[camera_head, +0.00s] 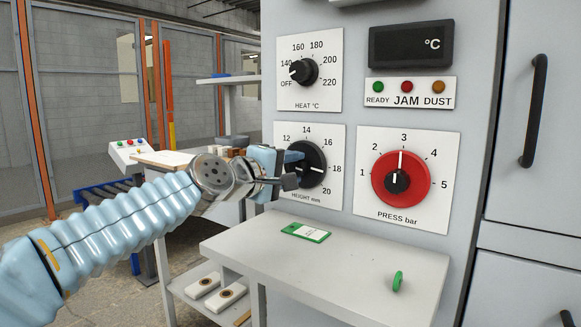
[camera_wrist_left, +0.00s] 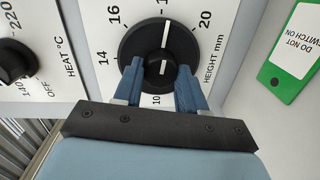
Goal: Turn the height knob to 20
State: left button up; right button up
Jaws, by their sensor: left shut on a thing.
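The height knob (camera_head: 312,153) is black, on a white dial plate marked HEIGHT mm in the head view. Its white pointer line is at about 18. In the left wrist view the knob (camera_wrist_left: 140,38) shows its pointer upward, left of the 20 mark; the 18 label is mostly cut off. My left gripper (camera_head: 290,162) reaches it from the left, its blue fingers on the knob's front. In the wrist view the left gripper (camera_wrist_left: 159,78) is shut on the knob's raised centre, one finger each side. My right gripper is not in view.
The heat knob (camera_head: 304,72) is above and the red press knob (camera_head: 383,178) to the right. A grey shelf (camera_head: 370,285) juts out below, with a green tag (camera_head: 306,232) on it. Black door handles (camera_head: 533,110) are at the far right.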

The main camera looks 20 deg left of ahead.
pick_arm(q)
jog(key=m, duration=0.3)
jog(key=shift+d+f+m+y+p, duration=0.1)
jog(key=shift+m+y+p, duration=0.35)
jog(key=shift+m, duration=1.45)
jog(key=o, duration=1.1)
jog(key=shift+c, duration=0.2)
jog(key=b+v, duration=0.1)
jog(key=v, duration=1.3)
jog(key=shift+f, duration=0.1)
